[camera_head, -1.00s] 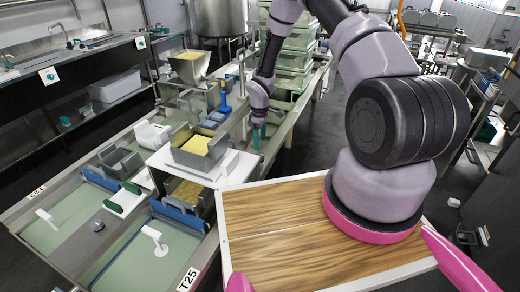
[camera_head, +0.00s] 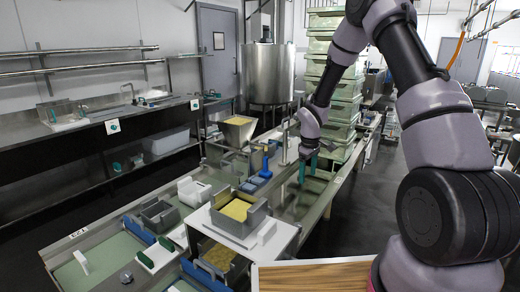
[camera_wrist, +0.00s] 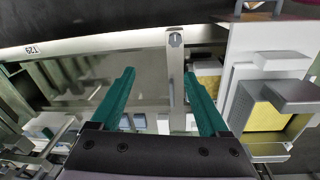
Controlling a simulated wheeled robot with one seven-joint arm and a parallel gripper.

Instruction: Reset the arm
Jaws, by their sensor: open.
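My gripper (camera_head: 308,174) is open, with its two teal fingers pointing down over the long metal sink-like table to the right of the blue-handled tool. In the wrist view the fingers (camera_wrist: 159,73) are spread apart with nothing held between them. My arm reaches from the right side of the head view toward the middle. A grey box mold with yellow curd (camera_head: 236,209) stands on the white board (camera_head: 268,240), to the left of and nearer than my gripper. The mold also shows at the right of the wrist view (camera_wrist: 262,117).
A hopper with yellow contents (camera_head: 238,131), blue containers (camera_head: 257,181) and a blue-handled tool (camera_head: 265,162) stand left of my gripper. Stacked green crates (camera_head: 335,95) and a steel vat (camera_head: 268,73) are behind. A wooden board (camera_head: 315,276) lies at the front.

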